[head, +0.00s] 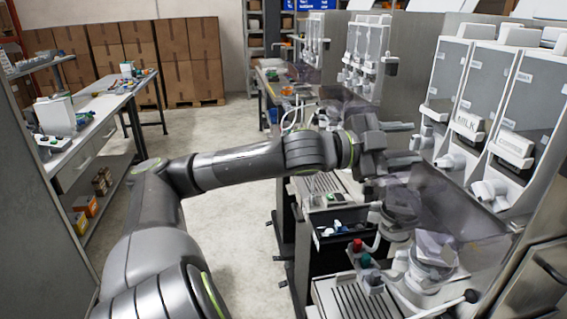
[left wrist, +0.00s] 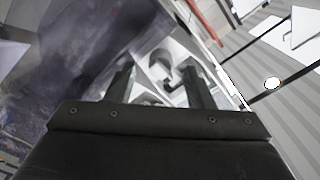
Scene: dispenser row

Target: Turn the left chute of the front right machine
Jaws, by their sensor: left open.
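The front right machine (head: 475,85) has three tall dispenser panels side by side, with a white chute under each. Its left chute (head: 424,141) sits just beyond the fingertips of my left gripper (head: 408,143) in the head view. My left gripper is open, its fingers pointing right at the machine. In the left wrist view, white and grey spout-like parts (left wrist: 160,65) show between the two open fingers (left wrist: 158,85). I cannot tell whether the fingers touch the chute. The middle chute (head: 456,161) and right chute (head: 490,190) are in plain view. My right gripper is out of view.
A smoky clear cover (head: 465,222) spans the space below the chutes. Drip trays (head: 350,300) and a black bin (head: 345,238) stand under it. Another dispenser machine (head: 365,50) is farther back. A workbench (head: 100,125) is at left; the floor between is clear.

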